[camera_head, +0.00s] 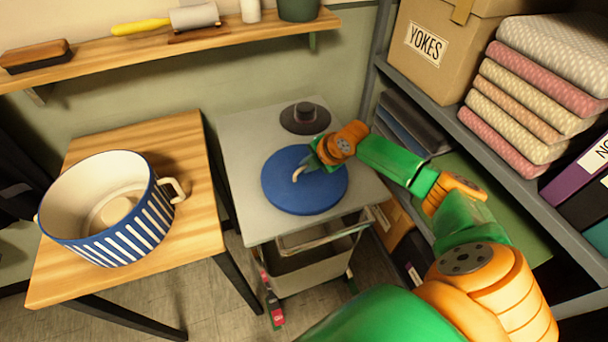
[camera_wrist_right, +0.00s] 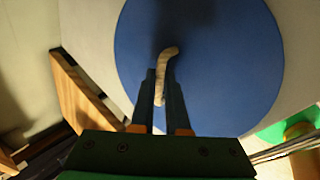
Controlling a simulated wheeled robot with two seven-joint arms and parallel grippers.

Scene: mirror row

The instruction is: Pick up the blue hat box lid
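The blue hat box lid (camera_head: 285,195) is a flat round disc on the grey table, with a pale cord handle (camera_head: 297,174) on top. My right gripper (camera_head: 318,158) is over the lid, right at the handle. In the right wrist view the lid (camera_wrist_right: 230,90) fills much of the picture. There the two fingers (camera_wrist_right: 161,92) stand close together with the cord between them, apparently shut on it. I cannot tell whether the lid is raised off the table. My left gripper is not in view.
A blue-and-white striped round box (camera_head: 120,240) stands open on the wooden table (camera_head: 200,240) at left. A dark hat (camera_head: 305,120) lies behind the lid on the grey table (camera_head: 240,140). Shelves with folded textiles (camera_head: 535,85) and a YOKES box (camera_head: 430,45) stand close at right.

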